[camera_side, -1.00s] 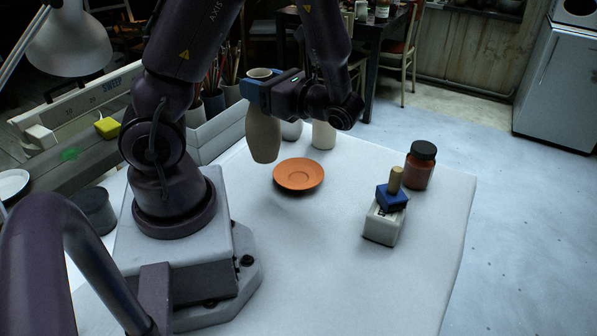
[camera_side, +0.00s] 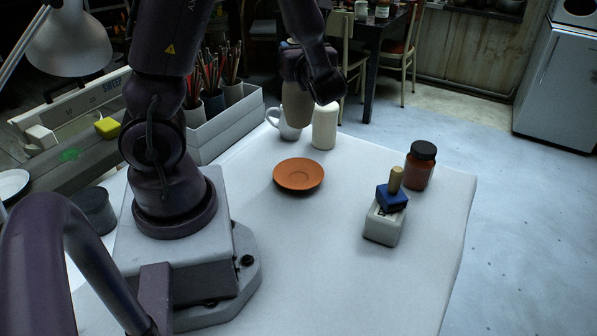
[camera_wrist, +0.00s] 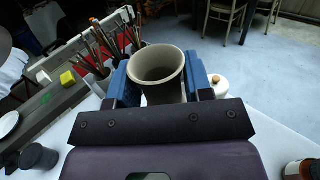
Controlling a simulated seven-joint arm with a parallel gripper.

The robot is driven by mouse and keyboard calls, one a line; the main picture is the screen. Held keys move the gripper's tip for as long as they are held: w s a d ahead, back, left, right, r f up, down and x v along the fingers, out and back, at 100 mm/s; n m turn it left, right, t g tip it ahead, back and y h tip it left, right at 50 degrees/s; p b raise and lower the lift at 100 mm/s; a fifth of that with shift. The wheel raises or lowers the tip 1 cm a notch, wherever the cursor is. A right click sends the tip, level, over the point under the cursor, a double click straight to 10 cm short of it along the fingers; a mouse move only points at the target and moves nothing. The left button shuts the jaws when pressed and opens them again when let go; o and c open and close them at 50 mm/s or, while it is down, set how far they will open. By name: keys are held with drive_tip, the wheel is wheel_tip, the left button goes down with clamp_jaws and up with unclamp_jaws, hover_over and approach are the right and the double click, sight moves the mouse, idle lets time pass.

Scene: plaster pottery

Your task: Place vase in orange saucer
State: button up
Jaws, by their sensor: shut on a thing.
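The beige vase (camera_side: 297,106) is held upright in my gripper (camera_side: 297,58), above the back of the table. In the wrist view the vase's open mouth (camera_wrist: 157,65) sits between the two blue fingers of my gripper (camera_wrist: 160,80), which is shut on it. In the side view my wrist hides the vase's upper part. The orange saucer (camera_side: 299,175) lies flat and empty on the white table, nearer the side camera than the vase appears. The saucer is not visible in the wrist view.
A white mug (camera_side: 287,125) and a pale bottle (camera_side: 324,127) stand behind the saucer. A dark-lidded jar (camera_side: 420,166) and a white block with a blue wooden-handled piece (camera_side: 391,198) are at the right. Brush pots (camera_side: 213,103) stand at the left. The front table is clear.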

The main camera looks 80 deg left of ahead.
sight(302, 126)
wheel_tip(302, 126, down, 16)
drive_tip(key=shift+r, duration=0.25)
idle(0.4)
drive_tip(key=o, duration=0.9)
drive_tip(key=d, duration=1.2)
drive_tip(key=s+d+r+n+t+h, duration=0.2)
drive_tip(key=d+r+n+h, duration=0.3)
drive_tip(key=r+n+h, duration=0.4)
drive_tip(key=s+d+r+n+t+h, duration=0.3)
drive_tip(key=s+d+r+n+h, duration=0.1)
drive_tip(key=r+n+h, duration=0.5)
wheel_tip(302, 126, up, 2)
drive_tip(key=shift+d+r+t, duration=0.2)
drive_tip(key=shift+d+t, duration=0.1)
drive_tip(key=shift+d, duration=0.15)
